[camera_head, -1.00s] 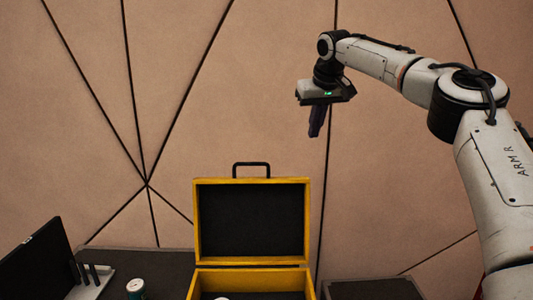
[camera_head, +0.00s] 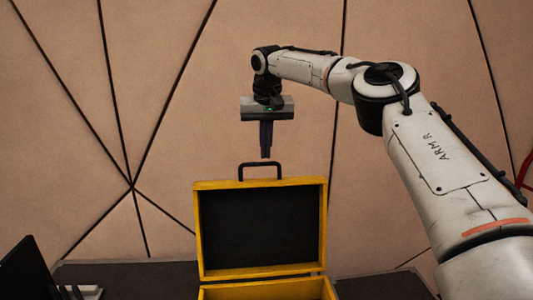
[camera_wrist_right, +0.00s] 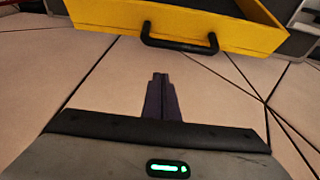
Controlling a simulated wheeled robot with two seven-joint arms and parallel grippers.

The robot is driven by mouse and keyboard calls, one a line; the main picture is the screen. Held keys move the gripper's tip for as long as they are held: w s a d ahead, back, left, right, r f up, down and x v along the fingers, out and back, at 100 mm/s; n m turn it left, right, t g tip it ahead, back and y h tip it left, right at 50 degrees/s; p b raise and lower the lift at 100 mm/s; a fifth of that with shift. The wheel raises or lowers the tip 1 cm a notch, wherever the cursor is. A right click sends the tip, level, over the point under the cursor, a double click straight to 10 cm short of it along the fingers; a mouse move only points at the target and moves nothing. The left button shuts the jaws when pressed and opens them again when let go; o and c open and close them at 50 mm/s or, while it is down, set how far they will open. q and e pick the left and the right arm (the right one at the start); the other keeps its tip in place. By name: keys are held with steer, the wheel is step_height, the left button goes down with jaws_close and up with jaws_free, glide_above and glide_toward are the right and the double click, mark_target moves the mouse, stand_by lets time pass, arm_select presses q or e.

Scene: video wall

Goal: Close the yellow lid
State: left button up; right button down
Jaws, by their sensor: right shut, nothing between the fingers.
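The yellow lid (camera_head: 199,232) of the case stands raised and open, its dark inner side facing me in the head view. A black handle (camera_head: 261,165) sits on its top edge. The case's yellow lower part (camera_head: 265,291) shows at the bottom of the picture. My right gripper (camera_head: 266,155) is shut and empty, pointing down just above the handle in the head view. In the right wrist view its fingers (camera_wrist_right: 161,78) point toward the lid (camera_wrist_right: 190,22) and handle (camera_wrist_right: 180,47), with a gap between. My left gripper is not in view.
A dark table top (camera_head: 130,275) lies around the case. A black screen-like object (camera_head: 27,272) stands at the lower left. A panelled tan wall (camera_head: 90,120) is behind. The air left of the lid is free.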

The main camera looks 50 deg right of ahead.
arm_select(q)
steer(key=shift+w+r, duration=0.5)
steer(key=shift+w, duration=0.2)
arm_select(e)
steer(key=s+a, duration=0.2)
steer(key=s, duration=0.1)
steer(key=shift+a, duration=0.25)
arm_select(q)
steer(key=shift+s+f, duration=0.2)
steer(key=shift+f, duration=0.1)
